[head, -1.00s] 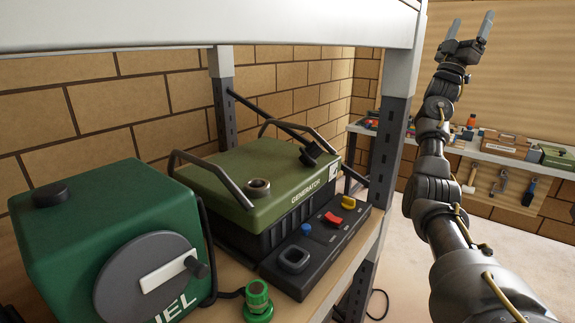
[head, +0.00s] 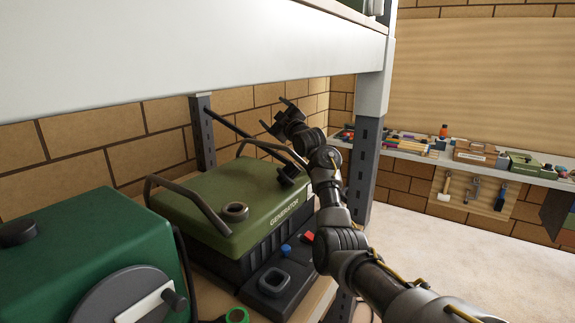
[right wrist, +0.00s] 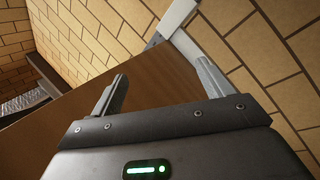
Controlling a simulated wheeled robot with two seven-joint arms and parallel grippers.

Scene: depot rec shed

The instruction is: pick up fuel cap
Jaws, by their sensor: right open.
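The green generator (head: 205,205) stands on the shelf, with an open round filler neck (head: 235,211) on its top. A black knob-like part (head: 290,176) sits tilted at the top's right edge; it may be the fuel cap, but I cannot tell for sure. My right gripper (head: 274,112) is above and behind the generator, apart from it. In the right wrist view its two fingers (right wrist: 160,78) are spread with nothing between them. My left gripper is not in view.
A dark green reel box (head: 90,250) stands left of the generator. A white shelf beam (head: 180,50) runs overhead, and a dark post (head: 363,165) stands right of my right arm. A green fitting (head: 237,315) lies in front. A tool bench (head: 405,152) is at the back.

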